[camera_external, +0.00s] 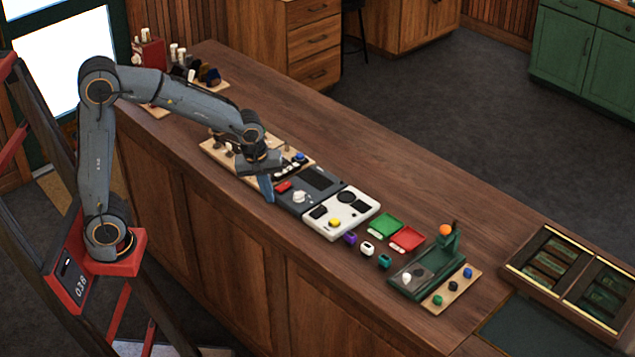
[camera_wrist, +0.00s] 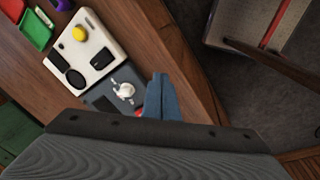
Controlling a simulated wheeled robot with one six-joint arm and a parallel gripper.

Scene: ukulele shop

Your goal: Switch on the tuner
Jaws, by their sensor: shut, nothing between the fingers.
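A dark grey device (camera_external: 292,206) lies on the wooden counter, with a dark screen (camera_external: 318,178), a white knob (camera_external: 299,197) and a red switch or button (camera_external: 284,186). A white device (camera_external: 353,221) with a yellow button (camera_external: 334,222) and dark round and square parts adjoins it. No label tells me which is the tuner. My gripper (camera_external: 267,190) is shut and empty, pointing down beside the grey device's left end, near the red part. In the wrist view the blue fingers (camera_wrist: 160,98) partly hide that red part; the white knob (camera_wrist: 125,90) is clear.
A wooden board (camera_external: 214,149) with small parts lies behind my gripper. Green (camera_external: 386,224) and red (camera_external: 407,239) trays, several small coloured blocks and a green stand (camera_external: 445,262) lie to the right. The counter (camera_external: 370,165) is bare along its far side.

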